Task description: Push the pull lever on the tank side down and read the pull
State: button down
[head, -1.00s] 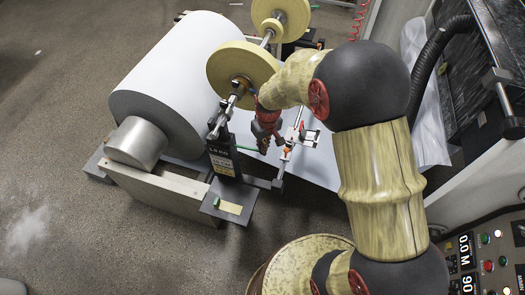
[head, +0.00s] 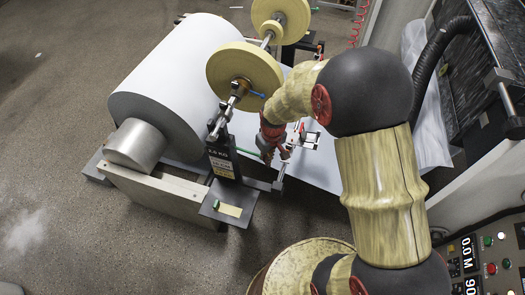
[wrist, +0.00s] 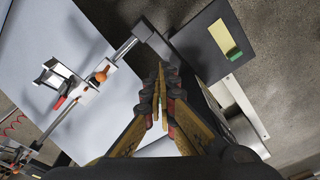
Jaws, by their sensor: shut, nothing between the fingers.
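My gripper (head: 271,145) is shut and empty, pointing down beside the roll stand in the head view. Its fingertips show in the middle of the wrist view (wrist: 161,92). A blue rod (head: 257,94) sticks out by the yellow disc, and a green rod (head: 248,152) lies just left of my gripper. An orange knob (wrist: 101,77) and a red handle (wrist: 60,103) sit on a metal bar in the wrist view, left of the fingers and apart from them. I cannot tell which is the pull lever. A black post (head: 223,158) carries a label too small to read surely.
A large white paper roll (head: 170,85) lies on a stand (head: 160,192) at left. Yellow discs (head: 244,70) sit on a shaft above. A black plate (wrist: 218,42) with a yellow strip juts out near my fingers. A control panel (head: 485,262) is at lower right.

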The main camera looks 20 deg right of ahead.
jog(key=shift+s, duration=0.1)
jog(key=shift+r, duration=0.1)
notch_tip(320, 180, up, 12)
jog(key=s, duration=0.1)
jog(key=shift+d, duration=0.2)
dwell(0.3)
jog(key=shift+s, duration=0.1)
dwell(0.7)
